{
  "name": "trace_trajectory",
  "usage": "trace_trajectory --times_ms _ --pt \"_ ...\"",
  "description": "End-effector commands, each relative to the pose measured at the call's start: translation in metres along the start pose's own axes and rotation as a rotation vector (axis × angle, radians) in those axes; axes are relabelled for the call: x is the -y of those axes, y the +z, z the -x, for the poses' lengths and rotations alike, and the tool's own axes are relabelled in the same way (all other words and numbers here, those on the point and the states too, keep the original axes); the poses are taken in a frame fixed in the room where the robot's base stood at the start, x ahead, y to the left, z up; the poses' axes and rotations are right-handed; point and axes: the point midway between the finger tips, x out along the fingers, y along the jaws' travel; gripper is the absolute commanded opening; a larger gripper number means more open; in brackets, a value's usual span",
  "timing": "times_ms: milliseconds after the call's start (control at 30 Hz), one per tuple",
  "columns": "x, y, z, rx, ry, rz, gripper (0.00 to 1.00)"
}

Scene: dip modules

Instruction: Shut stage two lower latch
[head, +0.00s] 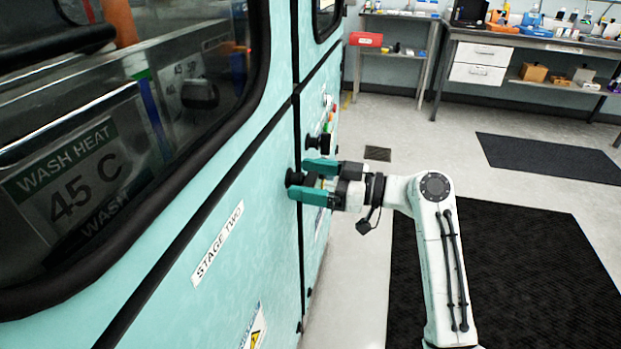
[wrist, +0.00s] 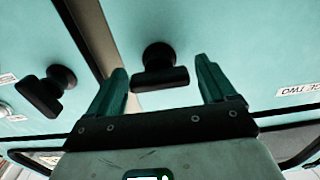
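A black latch handle (head: 293,178) sticks out from the teal machine panel near its vertical seam, to the right of the "STAGE TWO" label (head: 218,243). In the wrist view the same latch (wrist: 160,72) is a short crossbar on a round stem, lying between my fingertips. My gripper (head: 299,179) reaches the panel from the right, its green fingers on either side of the latch. In the wrist view my gripper (wrist: 161,66) is open, with gaps between both fingers and the handle. Whether the latch is open or shut cannot be told.
A second black latch (wrist: 45,90) sits across the seam; a black knob (head: 312,142) shows beyond my gripper in the head view. The washer window (head: 120,150) fills the left. Dark mats (head: 500,270) lie on open floor. A workbench (head: 530,42) stands at the back.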

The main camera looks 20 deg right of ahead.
Motion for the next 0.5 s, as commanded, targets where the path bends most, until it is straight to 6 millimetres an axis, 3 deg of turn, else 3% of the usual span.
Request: trace_trajectory --times_ms 500 --pt "-0.0001 -0.0001 0.0004 0.0 0.0 0.0 0.36"
